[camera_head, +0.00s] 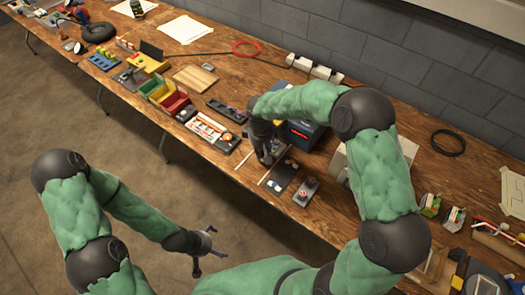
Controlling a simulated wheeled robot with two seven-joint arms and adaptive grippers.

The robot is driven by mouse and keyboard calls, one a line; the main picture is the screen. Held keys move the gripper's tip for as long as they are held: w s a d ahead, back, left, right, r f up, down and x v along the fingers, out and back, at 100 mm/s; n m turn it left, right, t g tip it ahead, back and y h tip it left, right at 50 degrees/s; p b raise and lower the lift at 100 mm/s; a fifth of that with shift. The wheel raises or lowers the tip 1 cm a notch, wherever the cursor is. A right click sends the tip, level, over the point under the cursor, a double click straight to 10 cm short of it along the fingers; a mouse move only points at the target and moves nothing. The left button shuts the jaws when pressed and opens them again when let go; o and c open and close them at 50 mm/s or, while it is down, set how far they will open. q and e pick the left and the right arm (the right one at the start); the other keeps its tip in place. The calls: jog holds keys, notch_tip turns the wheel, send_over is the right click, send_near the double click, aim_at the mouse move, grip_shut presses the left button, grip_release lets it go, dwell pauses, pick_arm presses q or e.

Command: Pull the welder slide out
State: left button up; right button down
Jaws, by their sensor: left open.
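The welder (306,134), a dark blue box with a red display, stands on the wooden bench, partly hidden behind my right arm. Two pale rails (267,175) run from near it toward the bench's front edge. My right gripper (266,158) points down at the rails in front of the welder. It covers the slide area, so I cannot make out the slide itself, or whether the fingers touch it or are shut. My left gripper (206,262) is open and empty, low over the floor in front of the bench.
A dark plate (282,176) and a small grey switch box (306,191) lie right of the rails. A tray of parts (209,132) and coloured bins (167,96) stand to the left. A grey block wall is behind. The floor around my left gripper is clear.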

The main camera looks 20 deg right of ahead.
jog(key=s+a, duration=0.4)
jog(key=a, duration=0.1)
jog(key=s+a+p, duration=0.1)
jog(key=s+a, duration=0.1)
jog(key=a, duration=0.1)
jog(key=shift+s+a, duration=0.15)
jog(key=shift+s, duration=0.05)
jog(key=c, duration=1.1)
grip_release()
jog(key=shift+r, duration=0.1)
notch_tip(320, 180, up, 12)
jog(key=shift+a, duration=0.2)
jog(key=shift+s+f, duration=0.15)
jog(key=shift+f, duration=0.05)
